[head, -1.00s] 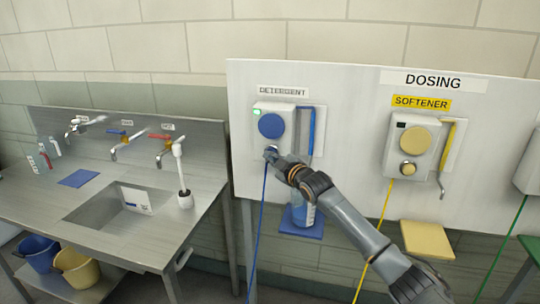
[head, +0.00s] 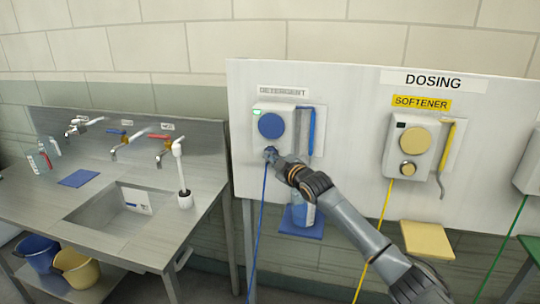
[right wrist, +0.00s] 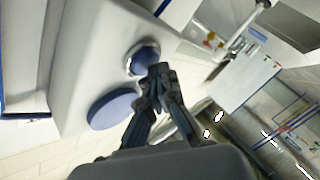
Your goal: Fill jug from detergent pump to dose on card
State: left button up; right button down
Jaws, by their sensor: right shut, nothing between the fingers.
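The detergent pump (head: 285,122) is a white box with a large blue disc, a lit green light and a blue spout at its right. My right gripper (head: 271,156) is shut and empty at the small blue button low on the pump. In the right wrist view its fingertips (right wrist: 160,72) are at or very near the blue button (right wrist: 143,59); I cannot tell if they press it. The jug (head: 303,214) with blue contents stands on a blue shelf (head: 302,231), partly hidden by my right arm. A white card (head: 137,201) lies in the sink. My left gripper is not in view.
The softener pump (head: 408,147) with yellow parts hangs to the right above a yellow shelf (head: 427,239). A steel sink bench (head: 120,235) with taps and a white brush stands at the left. Blue and yellow buckets (head: 75,269) sit beneath it.

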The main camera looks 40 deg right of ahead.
jog(key=shift+s+a+p, duration=0.5)
jog(key=shift+s+a, duration=0.1)
jog(key=s+a+p, duration=0.2)
jog(key=s+a, duration=0.1)
jog(key=a, duration=0.1)
jog(key=shift+s+p, duration=0.15)
jog(key=shift+p, duration=0.15)
jog(key=shift+d+f, duration=0.1)
dwell(0.4)
